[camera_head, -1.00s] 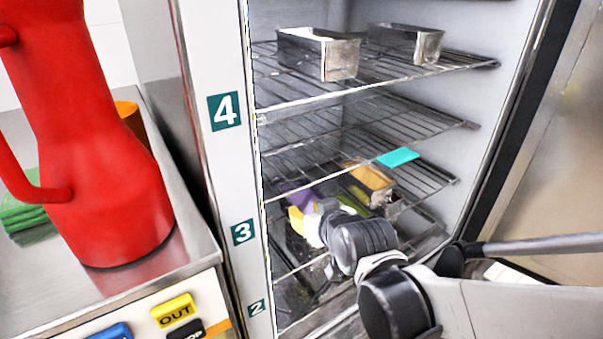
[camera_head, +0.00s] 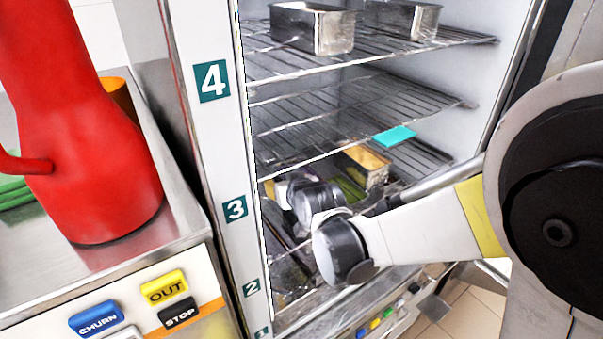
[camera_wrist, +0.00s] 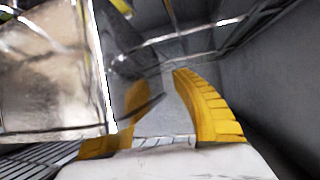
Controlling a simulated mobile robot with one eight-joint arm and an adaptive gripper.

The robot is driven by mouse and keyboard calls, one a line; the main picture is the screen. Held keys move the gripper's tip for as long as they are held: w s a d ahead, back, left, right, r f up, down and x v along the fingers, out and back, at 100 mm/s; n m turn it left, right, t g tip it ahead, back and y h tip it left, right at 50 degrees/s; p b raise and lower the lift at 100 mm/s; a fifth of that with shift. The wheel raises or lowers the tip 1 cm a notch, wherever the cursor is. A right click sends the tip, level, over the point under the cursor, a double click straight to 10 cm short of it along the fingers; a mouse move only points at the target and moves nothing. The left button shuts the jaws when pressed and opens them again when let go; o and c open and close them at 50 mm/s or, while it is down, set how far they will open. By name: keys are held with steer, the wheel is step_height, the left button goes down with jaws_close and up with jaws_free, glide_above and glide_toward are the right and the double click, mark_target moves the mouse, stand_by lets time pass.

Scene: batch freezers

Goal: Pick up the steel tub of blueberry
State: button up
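In the head view my wrist reaches into the freezer and the fingers are hidden.
A steel tub with orange-yellow contents (camera_head: 366,158) stands behind my wrist, beside green contents (camera_head: 351,190). A turquoise piece (camera_head: 394,136) lies near it. Two steel tubs stand on the upper wire shelf (camera_head: 440,45). A red jug (camera_head: 95,150) stands on the left counter.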

steer(key=shift+w+a+f, duration=0.25)
steer(key=shift+w+f, duration=0.05)
steer(key=shift+w, duration=0.3)
steer(key=shift+s, duration=0.1)
jaws_close()
steer(key=shift+r, duration=0.2)
